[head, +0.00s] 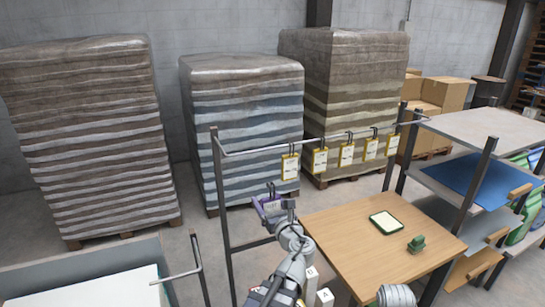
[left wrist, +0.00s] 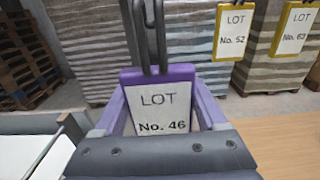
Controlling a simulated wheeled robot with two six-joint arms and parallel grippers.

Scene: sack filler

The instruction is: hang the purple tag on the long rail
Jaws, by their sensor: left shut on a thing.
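The purple tag (head: 259,207) is in my left gripper (head: 277,213), in front of and below the long rail (head: 262,149). In the left wrist view the purple tag (left wrist: 185,72) reads "LOT No. 46". Its dark double hook (left wrist: 147,35) points up, and its top end is out of that view. The jaws of my left gripper (left wrist: 160,155) are closed on the tag's lower part. In the head view the hook is apart from the rail. Several yellow tags (head: 320,160) hang on the rail's right half; its left part is bare. My right gripper is not in view.
A wooden table (head: 340,235) stands at the right, with a green-framed card (head: 386,223) and a green object (head: 416,243) on it. A short metal rail (head: 175,276) and a grey bin (head: 90,262) are at lower left. Wrapped pallet stacks (head: 245,120) stand behind the rail.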

